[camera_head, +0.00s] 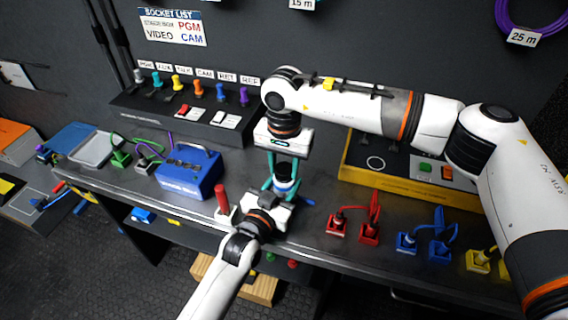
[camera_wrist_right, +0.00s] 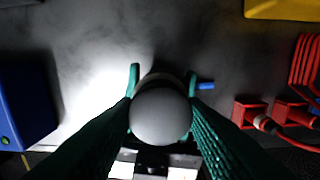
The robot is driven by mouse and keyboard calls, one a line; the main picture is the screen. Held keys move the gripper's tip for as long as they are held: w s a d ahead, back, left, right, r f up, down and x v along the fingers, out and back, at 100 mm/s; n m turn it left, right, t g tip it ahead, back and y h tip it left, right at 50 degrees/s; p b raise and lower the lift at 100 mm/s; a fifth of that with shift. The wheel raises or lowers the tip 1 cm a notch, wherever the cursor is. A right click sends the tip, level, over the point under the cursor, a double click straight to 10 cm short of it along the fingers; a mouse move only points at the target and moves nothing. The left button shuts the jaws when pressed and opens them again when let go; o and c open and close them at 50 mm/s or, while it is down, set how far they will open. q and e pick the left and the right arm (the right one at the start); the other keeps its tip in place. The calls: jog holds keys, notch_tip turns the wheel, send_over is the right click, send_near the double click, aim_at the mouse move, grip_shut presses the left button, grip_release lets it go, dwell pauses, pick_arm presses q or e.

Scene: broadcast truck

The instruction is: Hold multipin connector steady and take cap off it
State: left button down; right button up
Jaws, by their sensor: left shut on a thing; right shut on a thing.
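The multipin connector (camera_head: 284,186) stands upright near the bench's front edge, dark with a pale band, mostly hidden between my grippers. My right gripper (camera_head: 285,172) points down from above, its teal fingers shut on the cap at the top. In the right wrist view, the cap is a round, pale grey top (camera_wrist_right: 160,116) between the teal fingers, with a dark ring behind it. My left gripper (camera_head: 280,197) reaches in low from the front and is shut on the connector's lower part. Its fingertips are largely hidden. A small blue piece (camera_head: 307,202) sticks out to the right.
Red connectors (camera_head: 368,233), blue connectors (camera_head: 438,247) and yellow ones (camera_head: 478,260) lie right. A yellow-edged panel (camera_head: 400,184) and a socket panel (camera_head: 180,122) stand behind.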

aim_at(284, 168)
jog(key=n, duration=0.2)
jog(key=shift+n, duration=0.4)
jog(key=shift+w+r, duration=0.1)
jog(key=shift+r, duration=0.05)
jog(key=shift+r, duration=1)
jog(key=shift+r, duration=2)
pick_arm(q)
jog(key=c, duration=0.6)
grip_release()
jog(key=shift+c, duration=0.2)
